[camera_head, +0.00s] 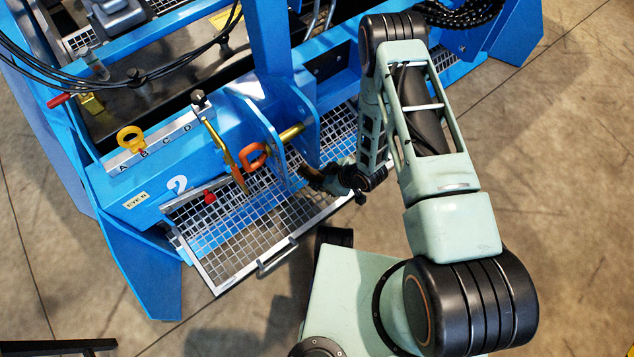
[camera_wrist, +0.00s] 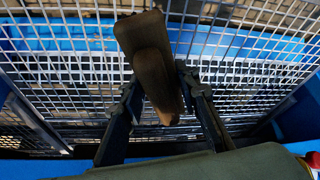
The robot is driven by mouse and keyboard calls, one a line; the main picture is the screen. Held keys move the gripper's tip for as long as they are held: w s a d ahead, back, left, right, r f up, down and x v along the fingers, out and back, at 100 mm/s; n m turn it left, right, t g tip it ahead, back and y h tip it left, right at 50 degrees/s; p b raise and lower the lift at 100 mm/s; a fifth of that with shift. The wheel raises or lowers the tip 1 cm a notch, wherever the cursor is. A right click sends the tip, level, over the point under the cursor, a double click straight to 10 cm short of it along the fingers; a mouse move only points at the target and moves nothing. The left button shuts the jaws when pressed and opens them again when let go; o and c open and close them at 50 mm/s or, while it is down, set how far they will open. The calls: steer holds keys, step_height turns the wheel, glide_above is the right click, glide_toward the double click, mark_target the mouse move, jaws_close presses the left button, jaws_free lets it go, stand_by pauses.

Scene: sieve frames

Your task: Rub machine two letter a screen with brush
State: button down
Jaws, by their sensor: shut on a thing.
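My gripper (camera_wrist: 157,82) is shut on a brown brush (camera_wrist: 150,45), held between its two dark fingers in the wrist view. The brush covers part of the wire screen (camera_wrist: 240,65) behind it; I cannot tell whether they touch. In the head view, my gripper (camera_head: 342,180) is low by the right end of the silver-framed mesh screen (camera_head: 228,238), which juts from the blue machine (camera_head: 130,205). The machine bears a white 2 and a strip (camera_head: 152,143) lettered A to D. Which letter this screen belongs to is unclear.
A yellow ring (camera_head: 130,138) stands by the letter strip. An orange ring (camera_head: 252,157), a brass-coloured lever (camera_head: 225,153) and a red-tipped part (camera_head: 209,197) are close above the screen. A handle (camera_head: 277,256) projects from its front edge. Concrete floor (camera_head: 570,150) is clear at right.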

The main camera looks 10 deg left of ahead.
steer(key=shift+s+a+f, duration=0.35)
steer(key=shift+s+f, duration=0.25)
steer(key=shift+f, duration=0.2)
steer(key=f+b, duration=0.3)
steer(key=a+f+b, duration=0.1)
steer(key=f, duration=0.1)
steer(key=shift+w+f+b, duration=0.2)
steer(key=shift+w+b, duration=0.2)
steer(key=shift+w+a+f, duration=0.15)
steer(key=shift+f, duration=0.85)
